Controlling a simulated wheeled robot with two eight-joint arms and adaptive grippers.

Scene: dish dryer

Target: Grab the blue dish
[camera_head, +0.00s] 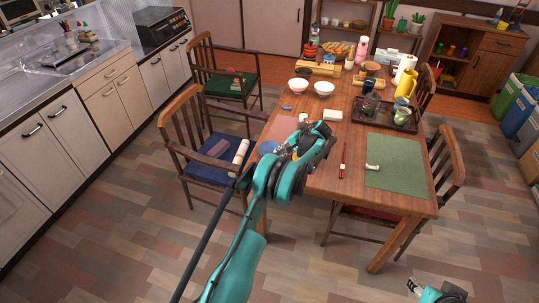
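A flat blue dish (267,147) lies near the left edge of the wooden table, by a pinkish placemat. My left arm partly covers it. My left gripper (292,148) is over the left part of the table, just right of the dish in the picture. Its fingers are small and overlap the teal wrist, so I cannot tell whether they are open or touch the dish. My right gripper (413,286) is low at the bottom right, away from the table. Its fingers are too small to read.
The wooden table (325,177) holds white bowls (324,88), a green placemat (399,163), a dark tray with a yellow jug (405,82) and a red-and-black stick (342,160). Chairs (196,150) stand around it. The floor at left is clear.

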